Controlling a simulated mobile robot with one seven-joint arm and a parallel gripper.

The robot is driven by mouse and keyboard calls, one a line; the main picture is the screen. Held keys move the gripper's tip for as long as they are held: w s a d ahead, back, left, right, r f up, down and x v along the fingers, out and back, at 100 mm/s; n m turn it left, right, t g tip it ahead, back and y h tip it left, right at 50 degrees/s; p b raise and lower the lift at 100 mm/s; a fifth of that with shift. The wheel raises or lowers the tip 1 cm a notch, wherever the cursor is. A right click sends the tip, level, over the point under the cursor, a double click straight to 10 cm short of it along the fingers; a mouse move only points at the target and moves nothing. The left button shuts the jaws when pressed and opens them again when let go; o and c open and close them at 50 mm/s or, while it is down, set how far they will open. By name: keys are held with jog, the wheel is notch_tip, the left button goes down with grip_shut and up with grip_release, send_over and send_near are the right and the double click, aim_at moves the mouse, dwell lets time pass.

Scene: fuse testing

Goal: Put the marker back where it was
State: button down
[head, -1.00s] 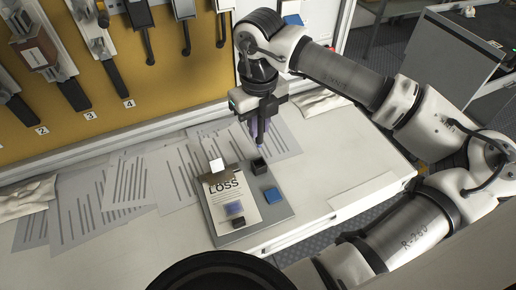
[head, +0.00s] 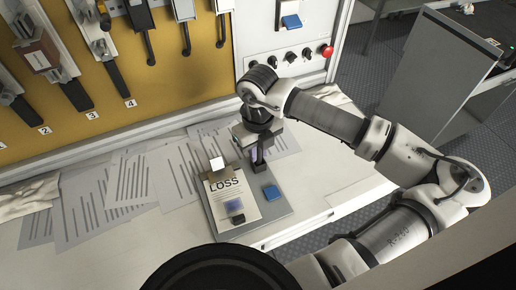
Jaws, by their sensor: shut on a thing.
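My gripper (head: 257,155) points down over the back right part of the grey clipboard (head: 278,224). It is shut on the marker, a small purple piece (head: 254,152) of which shows between the fingers. The marker's lower end is at a small black block (head: 260,166) on the board. I cannot tell whether it is inside the block or just above it, because the fingers hide most of it.
The clipboard bears a sheet headed LOSS (head: 226,187), a blue block (head: 271,192) and a dark block (head: 237,219). Loose striped papers (head: 122,182) cover the table to the left. A panel with a red button (head: 326,50) stands behind. The table's right side is clear.

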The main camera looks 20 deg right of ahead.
jog(key=shift+f, duration=0.2)
jog(key=c, duration=1.4)
grip_release()
jog(key=shift+o, duration=0.2)
notch_tip(320, 180, up, 12)
jog(key=shift+r+b, duration=0.25)
jog(key=shift+b, duration=0.65)
